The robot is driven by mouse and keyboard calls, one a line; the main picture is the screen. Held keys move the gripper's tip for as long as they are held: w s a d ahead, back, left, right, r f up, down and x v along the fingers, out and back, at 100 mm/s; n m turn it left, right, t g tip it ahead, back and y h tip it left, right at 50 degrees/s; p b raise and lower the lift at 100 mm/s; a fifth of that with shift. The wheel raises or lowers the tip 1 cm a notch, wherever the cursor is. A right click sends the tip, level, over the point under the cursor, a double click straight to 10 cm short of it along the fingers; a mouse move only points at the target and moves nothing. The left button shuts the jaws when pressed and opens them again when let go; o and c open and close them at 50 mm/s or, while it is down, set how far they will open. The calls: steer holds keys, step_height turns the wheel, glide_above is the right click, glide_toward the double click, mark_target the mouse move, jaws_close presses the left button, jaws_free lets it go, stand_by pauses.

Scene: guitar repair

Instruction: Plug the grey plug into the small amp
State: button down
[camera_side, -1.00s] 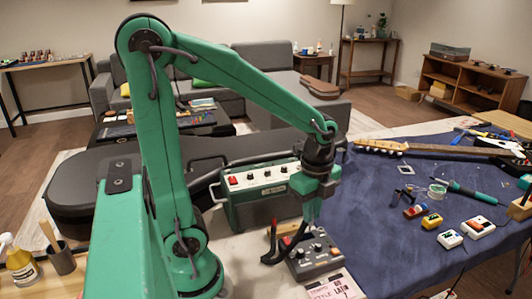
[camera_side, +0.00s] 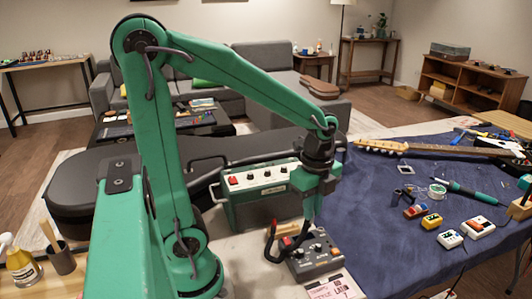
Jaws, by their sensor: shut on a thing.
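The small amp (camera_side: 238,209) is a green box with a pale control panel, a red switch and several knobs. It stands behind and left of my gripper. My gripper (camera_side: 304,221) points down in front of the amp's right end, just above a grey knobbed box. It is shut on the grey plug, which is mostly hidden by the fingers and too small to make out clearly. A dark cable (camera_side: 268,247) bends in a loop below and left of the fingers. The amp's socket cannot be made out.
The grey knobbed box (camera_side: 321,262) sits close beneath my gripper, with a pale printed card (camera_side: 335,286) in front. A black guitar case (camera_side: 85,188) lies behind the amp. The blue cloth (camera_side: 365,235) to the right has a bare stretch, then small pedals and tools.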

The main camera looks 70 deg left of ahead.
steer(key=shift+r, duration=0.3)
steer(key=shift+r, duration=0.7)
steer(key=shift+r, duration=0.35)
steer(key=shift+r, duration=0.25)
steer(key=w+a+r+n, duration=0.2)
steer(key=a, duration=0.5)
steer(key=w+a+r+n, duration=0.2)
steer(key=a, duration=0.5)
steer(key=w+a+r+n, duration=0.2)
steer(key=w+a, duration=0.1)
steer(key=a, duration=0.4)
steer(key=shift+r, duration=0.3)
steer(key=shift+w+f, duration=0.1)
steer(key=shift+f, duration=0.1)
